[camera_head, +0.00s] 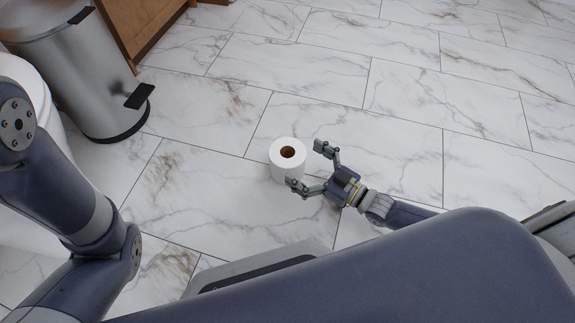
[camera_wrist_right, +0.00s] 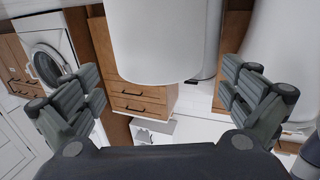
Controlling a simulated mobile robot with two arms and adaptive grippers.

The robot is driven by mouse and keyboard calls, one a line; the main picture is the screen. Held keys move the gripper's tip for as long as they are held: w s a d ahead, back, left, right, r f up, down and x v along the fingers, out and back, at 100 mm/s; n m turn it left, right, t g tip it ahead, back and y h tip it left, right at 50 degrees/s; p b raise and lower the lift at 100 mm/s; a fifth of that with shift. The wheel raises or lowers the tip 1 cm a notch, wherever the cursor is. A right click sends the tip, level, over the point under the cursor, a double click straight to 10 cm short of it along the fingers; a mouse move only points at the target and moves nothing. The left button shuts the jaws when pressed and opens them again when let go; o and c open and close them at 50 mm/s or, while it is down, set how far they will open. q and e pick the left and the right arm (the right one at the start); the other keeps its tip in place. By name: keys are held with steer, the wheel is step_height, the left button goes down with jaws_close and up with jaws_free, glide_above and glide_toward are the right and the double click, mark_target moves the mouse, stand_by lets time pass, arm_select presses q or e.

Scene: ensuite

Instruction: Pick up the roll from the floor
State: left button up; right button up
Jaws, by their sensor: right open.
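A white toilet roll (camera_head: 286,165) with a brown core stands upright on the marble-tiled floor in the head view. My right gripper (camera_head: 308,166) is open just to the right of the roll, with its fingers pointing at it. One fingertip is near the roll's front edge and the other is beyond its right side. In the right wrist view the roll (camera_wrist_right: 157,40) is large at the top middle, between the open fingers of the right gripper (camera_wrist_right: 165,95). I cannot tell whether a finger touches it. My left arm shows at the left, but its gripper is out of view.
A steel pedal bin (camera_head: 75,75) stands at the upper left, beside a wooden cabinet (camera_head: 135,25). A white rounded fixture (camera_head: 30,80) is at the left edge, partly behind my left arm. The tiled floor (camera_head: 430,90) behind and right of the roll is clear.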

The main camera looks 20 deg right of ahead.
mark_target(288, 152)
steer(key=b+x, duration=0.1)
steer(key=x, duration=0.1)
steer(key=b+x, duration=0.1)
steer(key=x, duration=0.1)
steer(key=shift+f, duration=0.2)
steer(key=shift+w+a+r+b, duration=0.15)
steer(key=shift+w+a+b, duration=0.2)
steer(key=shift+w+b, duration=0.15)
steer(key=c, duration=1.1)
